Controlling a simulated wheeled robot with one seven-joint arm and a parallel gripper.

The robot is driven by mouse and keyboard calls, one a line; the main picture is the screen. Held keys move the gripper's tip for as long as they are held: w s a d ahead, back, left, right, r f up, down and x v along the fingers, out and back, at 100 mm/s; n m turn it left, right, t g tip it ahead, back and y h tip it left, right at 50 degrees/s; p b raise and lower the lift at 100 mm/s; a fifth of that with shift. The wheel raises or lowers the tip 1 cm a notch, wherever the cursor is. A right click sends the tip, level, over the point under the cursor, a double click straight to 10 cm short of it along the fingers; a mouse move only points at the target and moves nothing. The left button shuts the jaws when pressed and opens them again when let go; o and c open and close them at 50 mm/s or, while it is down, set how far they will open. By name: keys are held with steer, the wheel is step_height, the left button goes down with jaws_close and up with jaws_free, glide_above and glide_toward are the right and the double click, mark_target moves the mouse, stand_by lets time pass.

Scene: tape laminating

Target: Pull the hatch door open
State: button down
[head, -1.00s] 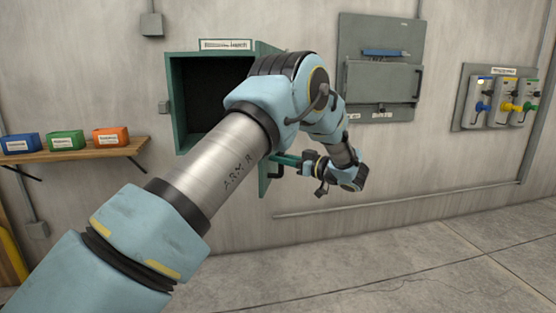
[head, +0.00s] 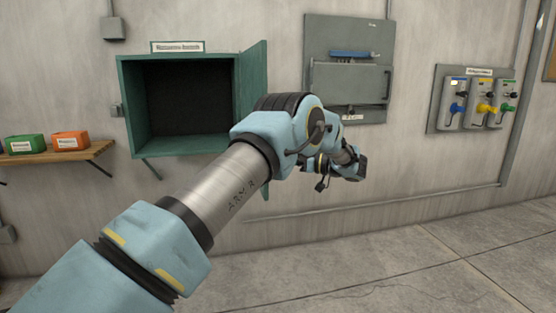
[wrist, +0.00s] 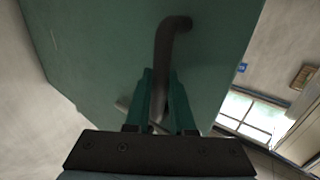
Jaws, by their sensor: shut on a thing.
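The hatch is a green wall box (head: 128,110) with a dark, open interior, left of centre in the head view. Its green hatch door (head: 254,75) stands swung out from the right side of the box, its lower part mostly behind my arm. In the wrist view the door's inner or outer face (wrist: 90,45) fills the upper middle; I cannot tell which face. A dark bent handle (wrist: 165,45) stands on it. My gripper (wrist: 161,90) is shut on the handle, one green finger on each side. In the head view the fingers are hidden behind my arm.
A grey wall panel (head: 345,30) and a board of coloured switches (head: 437,110) are at right. The floor (head: 400,270) in front is clear.

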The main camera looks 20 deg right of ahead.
steer(key=c, duration=0.8)
jaws_free()
steer(key=shift+o, duration=0.2)
steer(key=b+v, duration=0.2)
steer(key=v, duration=0.8)
steer(key=shift+s+d, duration=0.15)
steer(key=shift+d, duration=0.1)
steer(key=shift+r, duration=0.1)
